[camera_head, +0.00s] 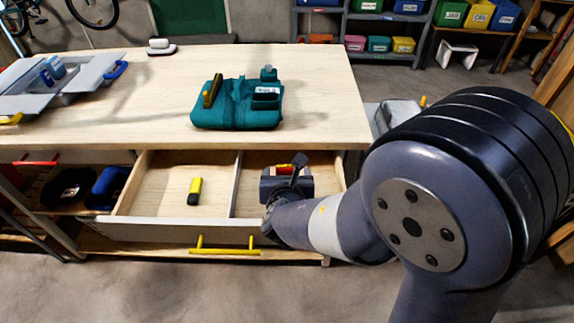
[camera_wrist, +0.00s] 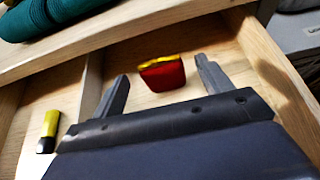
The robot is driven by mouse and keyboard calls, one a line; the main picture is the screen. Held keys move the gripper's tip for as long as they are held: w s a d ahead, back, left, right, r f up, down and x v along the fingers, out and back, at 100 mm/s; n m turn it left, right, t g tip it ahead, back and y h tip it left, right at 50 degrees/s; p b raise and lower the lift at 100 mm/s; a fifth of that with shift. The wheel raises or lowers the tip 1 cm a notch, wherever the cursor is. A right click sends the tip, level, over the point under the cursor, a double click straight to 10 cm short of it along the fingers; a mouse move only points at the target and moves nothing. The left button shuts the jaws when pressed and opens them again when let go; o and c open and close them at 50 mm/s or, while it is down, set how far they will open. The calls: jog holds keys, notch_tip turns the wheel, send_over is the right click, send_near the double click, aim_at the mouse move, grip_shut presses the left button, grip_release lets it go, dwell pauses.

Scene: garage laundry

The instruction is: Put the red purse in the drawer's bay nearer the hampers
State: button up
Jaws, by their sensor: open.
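The red purse (camera_wrist: 165,76) with a yellow top edge is in the right bay of the open drawer (camera_head: 170,229). It appears to rest on the bay floor, and only a small red part (camera_head: 284,168) shows past my gripper in the head view. My gripper (camera_wrist: 162,68) is open over the right bay, its two fingers on either side of the purse with gaps visible. A divider (camera_head: 236,190) separates the two bays. No hamper can be clearly made out; a grey bin-like thing (camera_head: 398,112) stands to the right of the bench, partly hidden by my arm.
A yellow and black item (camera_head: 195,190) lies in the left bay. A teal bag (camera_head: 237,105) sits on the bench top (camera_head: 330,90) above the drawer. A grey open case (camera_head: 70,85) is at the left. The drawer front has a yellow handle (camera_head: 225,251).

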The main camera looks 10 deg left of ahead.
jog(key=p+v, duration=0.1)
jog(key=v, duration=0.5)
jog(key=shift+s, duration=0.25)
